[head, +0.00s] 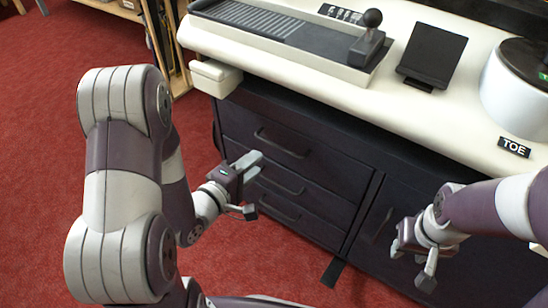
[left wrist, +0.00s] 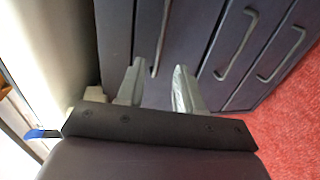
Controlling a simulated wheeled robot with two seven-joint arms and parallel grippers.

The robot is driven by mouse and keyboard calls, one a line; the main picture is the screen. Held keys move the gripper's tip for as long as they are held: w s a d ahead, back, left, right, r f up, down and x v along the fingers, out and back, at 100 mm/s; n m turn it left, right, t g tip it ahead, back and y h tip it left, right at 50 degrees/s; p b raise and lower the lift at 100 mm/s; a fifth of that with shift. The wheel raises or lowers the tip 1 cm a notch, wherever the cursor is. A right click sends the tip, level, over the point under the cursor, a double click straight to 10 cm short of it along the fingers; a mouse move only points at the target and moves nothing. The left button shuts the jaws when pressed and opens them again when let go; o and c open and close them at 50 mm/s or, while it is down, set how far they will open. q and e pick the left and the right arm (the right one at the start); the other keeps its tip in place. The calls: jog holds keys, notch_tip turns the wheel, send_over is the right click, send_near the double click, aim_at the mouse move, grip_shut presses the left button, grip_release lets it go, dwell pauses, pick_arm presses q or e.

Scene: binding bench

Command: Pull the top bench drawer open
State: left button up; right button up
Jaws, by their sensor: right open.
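The top bench drawer (head: 335,175) is the upper of three dark fronts on the bench's left side. It looks shut, flush with the fronts below. Its bar handle (head: 282,146) also shows in the left wrist view (left wrist: 162,38). My left gripper (head: 254,187) is open and empty in front of the drawers, lower than the top handle in the head view. In the left wrist view one end of that handle shows between the two fingertips (left wrist: 157,72); I cannot tell the remaining distance. My right gripper (head: 411,266) is open and empty before the right-hand cupboard front.
A middle handle (head: 281,182) and a bottom handle (head: 279,211) sit below. The cream benchtop (head: 420,115) overhangs the drawers and carries a trimmer (head: 290,35), a dark stand (head: 433,55) and a round white device (head: 515,95). Red carpet (head: 255,265) lies clear in front.

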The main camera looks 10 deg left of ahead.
pick_arm(q)
jog(key=b+x, duration=0.3)
jog(key=x, duration=0.5)
jog(key=shift+w, duration=0.35)
jog(key=shift+d, duration=0.1)
grip_shut()
jog(key=shift+f, duration=0.1)
dwell(0.7)
